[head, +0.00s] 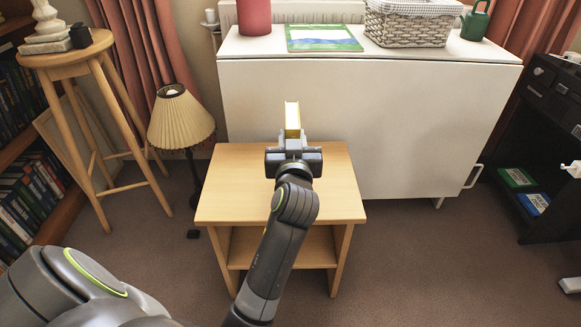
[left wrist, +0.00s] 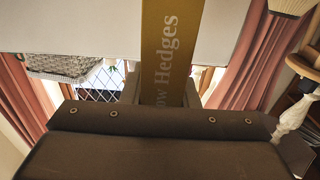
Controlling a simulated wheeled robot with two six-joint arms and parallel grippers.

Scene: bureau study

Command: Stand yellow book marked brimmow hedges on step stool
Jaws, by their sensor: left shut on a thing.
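The yellow book (head: 292,116) is upright in my left gripper (head: 292,143), seen over the back part of the step stool. In the left wrist view its yellow spine (left wrist: 163,50) shows the letters "ow Hedges"; the rest of the title is hidden. My left gripper is shut on the book. The step stool (head: 228,186) is pale wood with a flat top and a lower shelf. My gripper and arm hide the book's lower end, so I cannot tell whether it touches the stool top. My right gripper is not in view.
A white cabinet (head: 350,130) stands behind the stool, with a basket (head: 410,28) and a red cylinder (head: 254,18) on it. A pleated lamp (head: 181,120) and a tall wooden stool (head: 70,58) stand at left. The stool top looks otherwise clear.

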